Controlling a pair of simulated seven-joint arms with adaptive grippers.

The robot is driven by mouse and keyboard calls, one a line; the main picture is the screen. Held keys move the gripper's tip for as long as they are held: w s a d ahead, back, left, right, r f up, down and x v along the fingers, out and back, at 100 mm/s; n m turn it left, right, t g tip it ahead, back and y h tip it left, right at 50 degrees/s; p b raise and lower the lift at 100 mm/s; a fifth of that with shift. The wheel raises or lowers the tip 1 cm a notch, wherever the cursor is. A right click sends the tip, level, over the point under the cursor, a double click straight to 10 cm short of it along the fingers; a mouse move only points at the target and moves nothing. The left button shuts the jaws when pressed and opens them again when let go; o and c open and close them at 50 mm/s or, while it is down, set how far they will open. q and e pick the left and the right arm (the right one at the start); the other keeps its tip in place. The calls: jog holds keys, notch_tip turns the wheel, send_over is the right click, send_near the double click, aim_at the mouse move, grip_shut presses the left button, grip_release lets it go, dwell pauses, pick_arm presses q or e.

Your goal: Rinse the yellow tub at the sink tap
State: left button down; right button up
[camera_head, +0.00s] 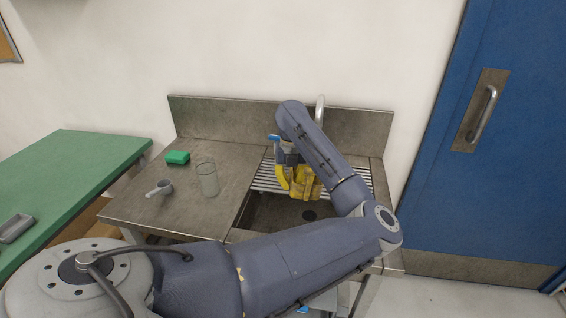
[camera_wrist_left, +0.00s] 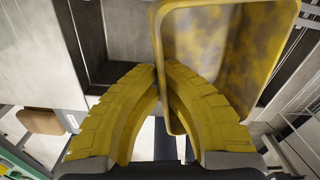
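The yellow tub (camera_head: 305,184) is held over the sink (camera_head: 271,212), near the slatted rack. My left gripper (camera_head: 284,180) comes down on it from above, just left of it, partly hidden by my arm. In the left wrist view the tub (camera_wrist_left: 221,35) fills the upper right, its inside blotched with dark stains. My left gripper's yellow fingers (camera_wrist_left: 164,68) are closed on its near wall, one finger on each side. The tap (camera_head: 320,109) rises behind my arm at the back of the sink; its lower part is hidden. My right gripper is not in view.
On the steel counter (camera_head: 215,150) left of the sink stand a clear glass (camera_head: 208,179), a grey cup (camera_head: 159,188) lying tilted, and a green sponge (camera_head: 178,157). A green table (camera_head: 75,165) is at the left. A blue door (camera_head: 500,190) is at the right.

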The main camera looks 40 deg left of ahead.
aim_at(295, 197)
pick_arm(q)
jog(key=shift+m, duration=0.8)
jog(key=d, duration=0.1)
jog(key=s+d+f, duration=0.1)
jog(key=s+d, duration=0.1)
jog(key=shift+s+d+f, duration=0.2)
jog(key=shift+d+f, duration=0.05)
jog(key=shift+d, duration=0.1)
jog(key=shift+w+a+f, duration=0.45)
jog(key=shift+w+a, duration=0.75)
jog(key=shift+w, duration=0.75)
jog(key=shift+w+a+f, duration=0.45)
jog(key=shift+w+a, duration=0.7)
jog(key=shift+w, duration=0.85)
jog(key=shift+w+a+f, duration=0.45)
jog(key=shift+w+a, duration=0.75)
jog(key=shift+w, duration=0.75)
jog(key=s+d, duration=0.4)
jog(key=s, duration=0.2)
jog(key=shift+s, duration=0.4)
jog(key=shift+d, duration=0.1)
jog(key=shift+s+d+r, duration=0.45)
jog(key=shift+s+r, duration=0.2)
jog(key=shift+s, duration=0.05)
jog(key=shift+s+d+r, duration=0.4)
jog(key=shift+s+r, duration=0.25)
jog(key=shift+s, duration=0.1)
jog(key=shift+s+d+r, duration=0.45)
jog(key=shift+s+r, duration=0.2)
jog(key=shift+s, duration=0.05)
